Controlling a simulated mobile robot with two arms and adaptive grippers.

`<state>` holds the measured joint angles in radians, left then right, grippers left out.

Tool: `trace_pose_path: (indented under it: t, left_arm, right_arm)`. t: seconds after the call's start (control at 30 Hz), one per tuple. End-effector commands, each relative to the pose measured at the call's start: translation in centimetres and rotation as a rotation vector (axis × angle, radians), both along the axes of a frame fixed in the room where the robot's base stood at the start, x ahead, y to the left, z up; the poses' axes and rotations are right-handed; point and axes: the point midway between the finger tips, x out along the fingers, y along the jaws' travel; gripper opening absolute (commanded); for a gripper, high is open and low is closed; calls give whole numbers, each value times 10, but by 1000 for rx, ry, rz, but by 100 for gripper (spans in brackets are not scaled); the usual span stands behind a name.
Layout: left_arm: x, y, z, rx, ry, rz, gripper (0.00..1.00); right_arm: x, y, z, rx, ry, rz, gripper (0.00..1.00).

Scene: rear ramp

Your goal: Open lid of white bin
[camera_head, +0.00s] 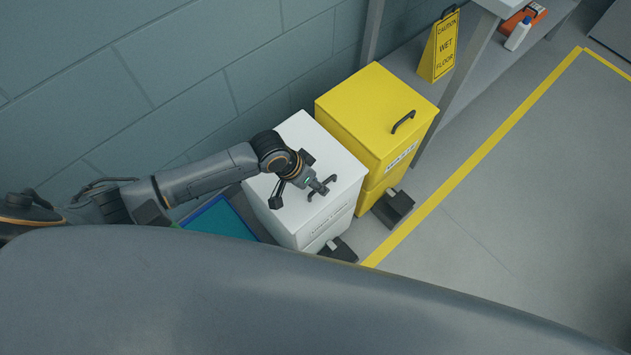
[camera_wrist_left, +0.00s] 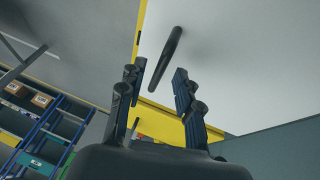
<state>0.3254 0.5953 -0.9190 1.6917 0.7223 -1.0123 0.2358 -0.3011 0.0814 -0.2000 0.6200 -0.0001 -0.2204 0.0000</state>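The white bin (camera_head: 303,227) stands against the wall with its flat lid (camera_head: 303,136) shut. A dark handle (camera_head: 332,179) is on the lid near its front edge. The handle also shows in the left wrist view (camera_wrist_left: 168,57), just ahead of the fingers. My left gripper (camera_head: 319,187) is over the lid, close to the handle. In the left wrist view its two fingers (camera_wrist_left: 159,70) are apart, with the handle lined up between their tips. I cannot tell whether they touch it. A dark pedal (camera_head: 337,250) sits at the bin's base. My right gripper is not in view.
A yellow bin (camera_head: 376,112) with a closed lid stands right beside the white bin. A blue panel (camera_head: 218,219) lies left of the white bin. The floor at right is clear.

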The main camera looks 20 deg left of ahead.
Motion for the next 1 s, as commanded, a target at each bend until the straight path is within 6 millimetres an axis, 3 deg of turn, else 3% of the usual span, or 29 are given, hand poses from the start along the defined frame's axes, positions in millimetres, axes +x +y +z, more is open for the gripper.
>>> trace_pose_path:
  t: [0.07,0.23,0.67,1.0]
  left_arm:
    - [0,0,0,0,0,0,34]
    - [0,0,0,0,0,0,0]
    - [1,2,4,-10,7,2,0]
    - [10,16,45,-140,93,5,0]
  right_arm:
    - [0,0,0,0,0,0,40]
    - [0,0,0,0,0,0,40]
    - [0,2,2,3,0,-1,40]
    - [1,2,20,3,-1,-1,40]
